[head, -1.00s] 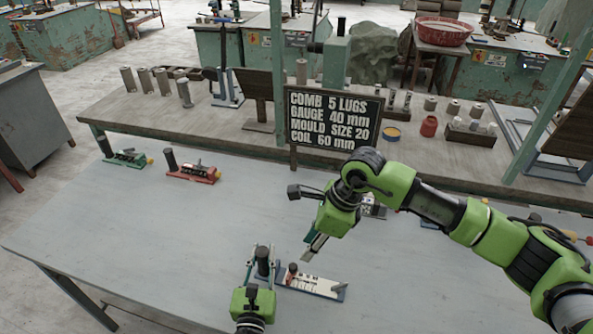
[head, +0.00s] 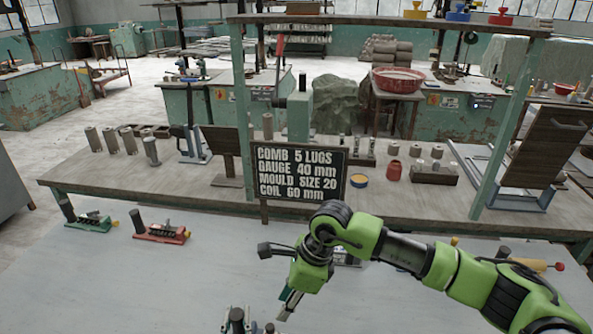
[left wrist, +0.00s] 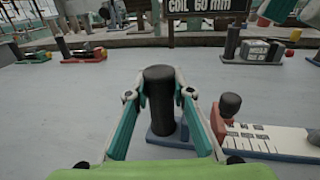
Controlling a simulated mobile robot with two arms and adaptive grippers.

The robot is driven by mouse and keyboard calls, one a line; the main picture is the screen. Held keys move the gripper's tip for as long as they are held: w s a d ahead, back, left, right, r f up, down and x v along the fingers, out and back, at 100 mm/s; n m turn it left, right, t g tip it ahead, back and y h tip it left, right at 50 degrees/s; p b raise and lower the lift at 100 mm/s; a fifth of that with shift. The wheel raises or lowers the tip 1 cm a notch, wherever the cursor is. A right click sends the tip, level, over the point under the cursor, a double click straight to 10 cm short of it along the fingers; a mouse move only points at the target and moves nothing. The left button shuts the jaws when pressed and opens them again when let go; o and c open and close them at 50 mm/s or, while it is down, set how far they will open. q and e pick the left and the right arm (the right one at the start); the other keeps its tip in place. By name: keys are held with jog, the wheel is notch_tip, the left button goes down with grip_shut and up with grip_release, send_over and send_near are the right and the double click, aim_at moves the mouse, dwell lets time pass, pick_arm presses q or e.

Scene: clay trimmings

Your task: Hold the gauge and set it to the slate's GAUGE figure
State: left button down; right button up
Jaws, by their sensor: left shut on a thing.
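The slate (head: 299,172) stands at the table's back edge and reads COMB 5 LUGS, GAUGE 40 mm, MOULD SIZE 20, COIL 60 mm. The gauge (left wrist: 290,142) has a blue base, a white marked scale and a dark upright handle (left wrist: 160,112). In the left wrist view my left gripper (left wrist: 160,93) is shut around this handle. A dark brown knob (left wrist: 230,105) stands up at the scale's left end; its reading is too small to tell. In the head view my right gripper (head: 287,306) points down near the gauge; its finger opening is unclear.
A green tool (head: 88,221) and a red tool (head: 162,232) lie at the table's left. Another tool with a dark handle (left wrist: 232,43) stands beyond the gauge.

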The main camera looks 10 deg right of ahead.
aim_at(271, 325)
jog(key=shift+o, duration=0.8)
jog(key=a+r+n+h, duration=0.2)
jog(key=a+n+h, duration=0.2)
jog(key=n, duration=0.4)
jog(key=shift+g, duration=0.3)
jog(key=f, duration=1.1)
jog(key=shift+w, duration=0.4)
